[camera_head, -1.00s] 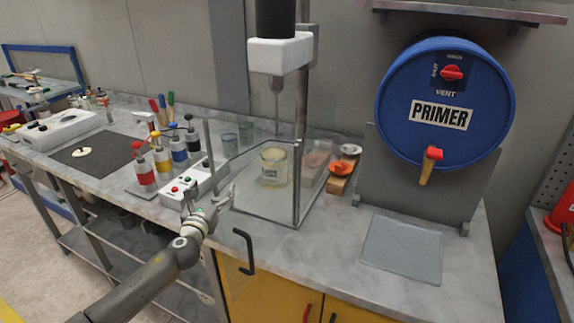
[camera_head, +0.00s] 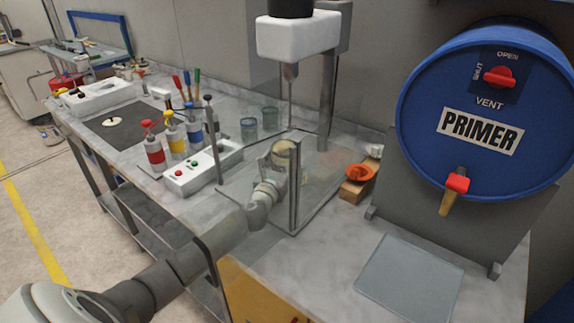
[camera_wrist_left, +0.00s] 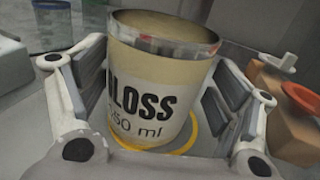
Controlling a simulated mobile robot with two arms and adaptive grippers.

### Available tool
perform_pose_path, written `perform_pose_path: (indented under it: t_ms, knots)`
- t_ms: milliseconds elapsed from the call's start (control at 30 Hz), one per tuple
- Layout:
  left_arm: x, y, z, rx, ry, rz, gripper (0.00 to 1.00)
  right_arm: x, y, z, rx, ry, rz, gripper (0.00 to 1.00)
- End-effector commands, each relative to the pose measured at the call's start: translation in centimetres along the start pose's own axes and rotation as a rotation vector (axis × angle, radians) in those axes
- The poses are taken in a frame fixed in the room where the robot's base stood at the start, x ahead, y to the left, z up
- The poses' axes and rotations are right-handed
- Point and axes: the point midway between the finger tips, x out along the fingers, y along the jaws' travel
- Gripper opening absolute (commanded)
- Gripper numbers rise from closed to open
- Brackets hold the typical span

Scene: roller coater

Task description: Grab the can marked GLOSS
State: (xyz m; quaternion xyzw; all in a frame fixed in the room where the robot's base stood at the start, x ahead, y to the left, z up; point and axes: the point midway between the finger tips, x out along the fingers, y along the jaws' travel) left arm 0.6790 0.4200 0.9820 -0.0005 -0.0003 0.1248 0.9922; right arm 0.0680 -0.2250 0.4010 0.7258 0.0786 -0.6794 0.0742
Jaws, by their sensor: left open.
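The can marked GLOSS (camera_wrist_left: 160,95) is cream with a metal rim and black lettering. It stands upright on a yellow ring (camera_wrist_left: 185,140) in the left wrist view. In the head view the can (camera_head: 284,152) is under the mixer, partly hidden by my left gripper (camera_head: 272,168). My left gripper is open, with one finger pad on each side of the can. A gap shows at the right pad; contact at the left pad is unclear. My right gripper is not in view.
The mixer head (camera_head: 298,36) and its shaft hang above the can. A clear guard with a metal post (camera_head: 294,190) stands close to my gripper. A button box (camera_head: 203,167) and colored bottles are left. An orange item (camera_head: 360,172) on a wooden block is right.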

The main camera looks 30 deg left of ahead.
Motion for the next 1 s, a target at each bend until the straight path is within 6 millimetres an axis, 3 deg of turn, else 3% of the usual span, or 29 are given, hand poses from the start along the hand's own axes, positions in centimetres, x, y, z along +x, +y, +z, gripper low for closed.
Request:
perform_pose_path:
  t_ms: [400,767,1000]
  knots:
    - [4.4,0.4,0.3,-0.002,-0.001,0.000,0.85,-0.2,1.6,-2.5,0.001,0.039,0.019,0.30]
    - [5.1,0.4,0.3,0.000,0.000,-0.001,0.85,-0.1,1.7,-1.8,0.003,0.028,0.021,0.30]
    - [5.1,0.4,0.3,0.000,0.000,-0.001,0.58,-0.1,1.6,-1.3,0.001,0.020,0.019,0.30]
